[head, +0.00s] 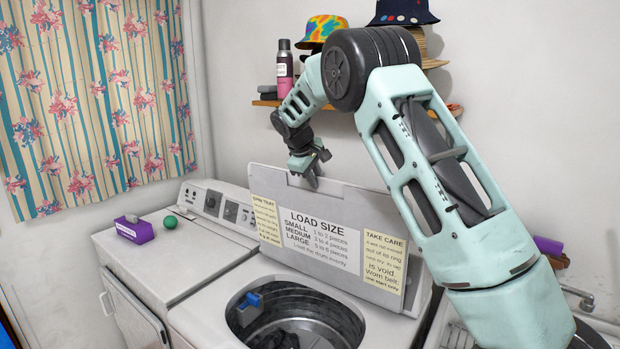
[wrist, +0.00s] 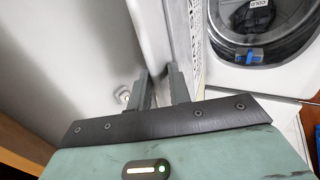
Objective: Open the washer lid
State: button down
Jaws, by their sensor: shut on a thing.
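The washer lid (head: 373,223) stands raised, nearly upright, at the back of the washer (head: 205,307) in the head view, with its label side facing me. The round drum opening (head: 343,319) is uncovered below it. My gripper (head: 314,180) is at the lid's top edge, left of its middle. In the wrist view, my gripper's two fingers (wrist: 160,88) straddle the edge of the lid (wrist: 158,40), one on each side, shut on it. The drum (wrist: 262,52) shows at the upper right there, with dark cloth inside.
A blue object (head: 249,301) sits at the drum's left rim. A purple box (head: 134,230) and a green ball (head: 170,222) are on the white machine at left. A shelf (head: 360,104) with hats and a spray can (head: 284,66) is on the wall behind my arm.

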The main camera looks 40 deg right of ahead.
jog(key=shift+d+f, duration=0.1)
jog(key=shift+f, duration=0.05)
jog(key=c, duration=1.5)
grip_release()
jog(key=shift+f, duration=0.1)
jog(key=b+v, duration=0.4)
jog(key=v, duration=1.3)
jog(key=shift+r, duration=0.25)
